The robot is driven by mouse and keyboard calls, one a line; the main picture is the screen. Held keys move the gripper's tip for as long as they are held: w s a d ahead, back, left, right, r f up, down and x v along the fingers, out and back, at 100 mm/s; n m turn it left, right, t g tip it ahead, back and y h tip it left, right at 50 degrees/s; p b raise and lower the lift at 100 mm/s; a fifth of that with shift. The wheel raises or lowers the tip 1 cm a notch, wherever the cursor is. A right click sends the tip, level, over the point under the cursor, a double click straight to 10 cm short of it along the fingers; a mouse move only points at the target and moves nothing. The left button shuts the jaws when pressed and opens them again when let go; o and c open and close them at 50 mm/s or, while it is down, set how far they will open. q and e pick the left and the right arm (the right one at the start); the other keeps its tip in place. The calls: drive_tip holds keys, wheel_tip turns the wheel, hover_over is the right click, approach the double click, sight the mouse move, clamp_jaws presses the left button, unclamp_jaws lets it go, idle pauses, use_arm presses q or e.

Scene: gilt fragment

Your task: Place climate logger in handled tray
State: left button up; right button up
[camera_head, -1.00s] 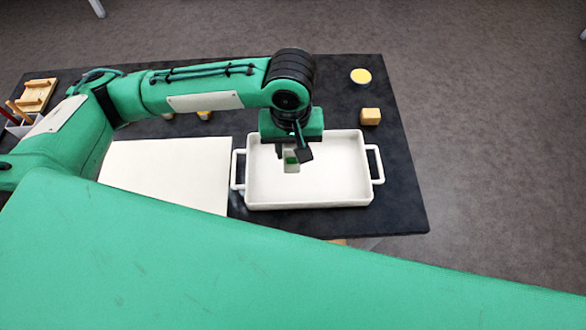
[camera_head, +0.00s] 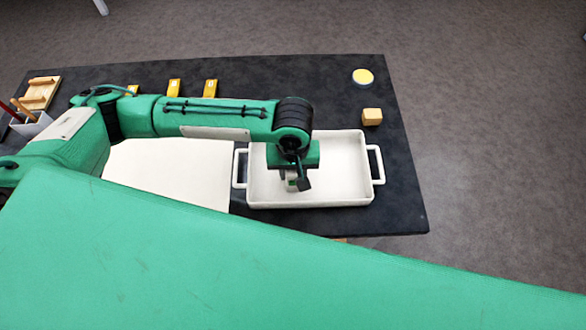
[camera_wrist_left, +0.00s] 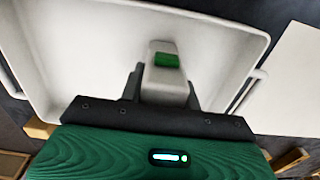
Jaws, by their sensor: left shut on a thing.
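The handled tray (camera_head: 345,198) is white and rectangular, with a loop handle at each end, and lies on the dark table. My left gripper (camera_head: 298,184) is over the left half of the tray, pointing down. It is shut on the climate logger (camera_head: 292,183), a small whitish block with a green patch, mostly hidden by the fingers in the head view. In the left wrist view the logger (camera_wrist_left: 166,84) sits between the dark fingers, with the tray floor (camera_wrist_left: 100,60) behind it. I cannot tell whether the logger touches the floor. My right gripper is not in view.
A white board (camera_head: 170,170) lies left of the tray. A wooden block (camera_head: 372,117) and a yellow-topped round thing (camera_head: 362,77) stand behind the tray. Yellow pieces (camera_head: 210,88) lie along the back. A wooden rack (camera_head: 40,93) and a holder (camera_head: 30,124) are far left.

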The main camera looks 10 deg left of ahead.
use_arm(q)
drive_tip(key=shift+f, duration=0.1)
drive_tip(key=o, duration=1)
drive_tip(key=shift+r, duration=0.2)
wheel_tip(320, 180, up, 12)
drive_tip(key=shift+f+b, duration=0.1)
drive_tip(key=shift+b, duration=0.25)
